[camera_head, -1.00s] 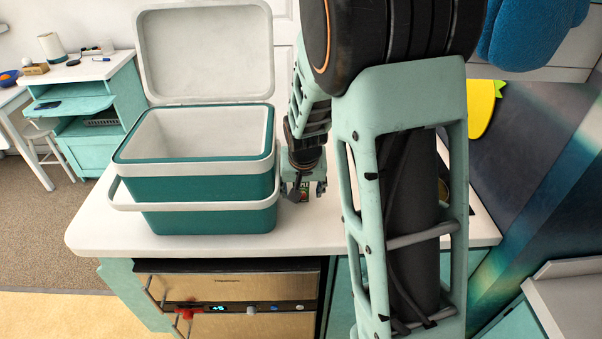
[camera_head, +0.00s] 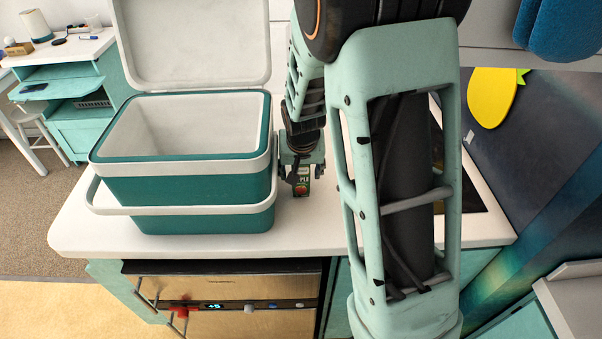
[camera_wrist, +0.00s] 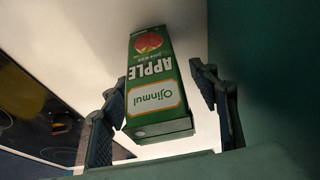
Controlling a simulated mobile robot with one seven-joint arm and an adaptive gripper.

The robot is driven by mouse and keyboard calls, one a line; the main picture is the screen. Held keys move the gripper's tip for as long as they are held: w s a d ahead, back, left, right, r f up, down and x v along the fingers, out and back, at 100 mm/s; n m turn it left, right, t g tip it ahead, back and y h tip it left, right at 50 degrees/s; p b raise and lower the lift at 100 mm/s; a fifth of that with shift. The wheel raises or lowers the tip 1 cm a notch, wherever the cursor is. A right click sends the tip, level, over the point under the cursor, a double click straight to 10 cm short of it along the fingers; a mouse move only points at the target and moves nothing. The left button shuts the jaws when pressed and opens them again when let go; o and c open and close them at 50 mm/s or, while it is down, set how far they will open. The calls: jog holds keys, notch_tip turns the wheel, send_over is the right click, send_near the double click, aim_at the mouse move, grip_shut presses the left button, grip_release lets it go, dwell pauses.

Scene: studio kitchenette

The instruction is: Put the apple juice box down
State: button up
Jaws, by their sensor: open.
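The green apple juice box (camera_wrist: 154,85) stands on the white countertop (camera_head: 330,232), just right of the cooler. In the head view only part of the juice box (camera_head: 301,185) shows below my gripper (camera_head: 301,172). In the wrist view my gripper (camera_wrist: 165,112) is open, with one finger on each side of the box. A gap shows between the box and the right finger; the left finger is close to the box's lower edge, and I cannot tell whether it touches.
An open teal cooler (camera_head: 190,190) with a white rim and raised lid stands left of the box. A dark cooktop (camera_wrist: 35,125) lies on the counter's other side. An oven (camera_head: 225,295) is below. Bare counter lies in front of the box.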

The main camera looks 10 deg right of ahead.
jog(key=shift+s, duration=0.1)
jog(key=shift+c, duration=0.6)
jog(key=c, duration=1.2)
jog(key=shift+r, duration=0.1)
grip_shut()
jog(key=shift+r, duration=0.1)
